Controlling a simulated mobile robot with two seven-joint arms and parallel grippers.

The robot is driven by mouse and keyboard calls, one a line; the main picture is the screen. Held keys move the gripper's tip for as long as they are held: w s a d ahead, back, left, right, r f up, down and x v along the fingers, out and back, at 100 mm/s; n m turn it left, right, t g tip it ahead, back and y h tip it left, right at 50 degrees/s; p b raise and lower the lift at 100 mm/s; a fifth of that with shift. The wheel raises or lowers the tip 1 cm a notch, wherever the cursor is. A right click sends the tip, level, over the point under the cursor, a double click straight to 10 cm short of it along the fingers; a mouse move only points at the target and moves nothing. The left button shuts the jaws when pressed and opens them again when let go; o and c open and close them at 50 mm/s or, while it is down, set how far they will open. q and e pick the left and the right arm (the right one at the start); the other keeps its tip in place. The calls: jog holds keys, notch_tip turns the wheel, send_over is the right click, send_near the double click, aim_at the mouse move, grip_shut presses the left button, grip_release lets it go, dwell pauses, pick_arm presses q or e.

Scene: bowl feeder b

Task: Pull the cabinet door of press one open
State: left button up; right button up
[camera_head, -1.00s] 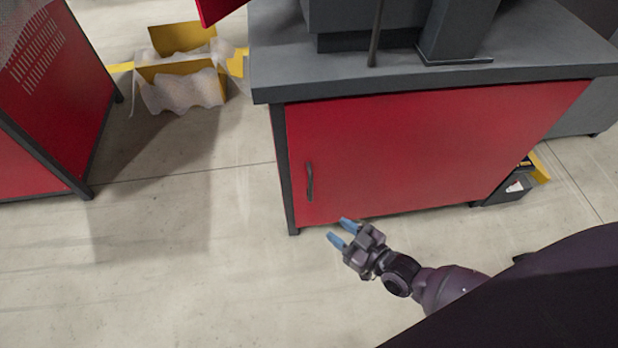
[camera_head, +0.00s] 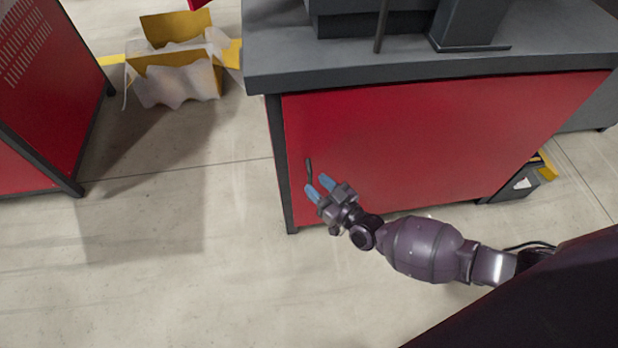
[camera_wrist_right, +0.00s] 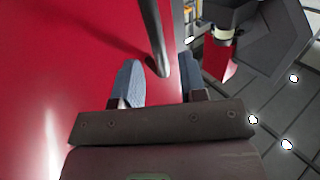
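The red cabinet door (camera_head: 420,140) of the press is closed under a grey worktop. Its dark bar handle (camera_head: 308,168) is upright near the door's left edge. My right gripper (camera_head: 319,187) is open in front of the handle's lower end, with two blue fingertips. In the right wrist view the handle (camera_wrist_right: 154,35) runs down from the top edge, and its end lies between the two fingers (camera_wrist_right: 160,82) of the open gripper. I cannot tell whether a finger touches it. The door also fills the left of that view (camera_wrist_right: 50,60). My left gripper is not in view.
A yellow box (camera_head: 175,75) with a whitish liner stands on the floor at the upper left. Another red cabinet (camera_head: 40,100) is at the far left. A small dark bin (camera_head: 517,186) stands right of the cabinet. The floor (camera_head: 180,270) before the door is clear.

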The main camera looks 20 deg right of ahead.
aim_at(310, 179)
jog(key=shift+x, duration=1.65)
jog(key=shift+c, duration=0.3)
grip_shut()
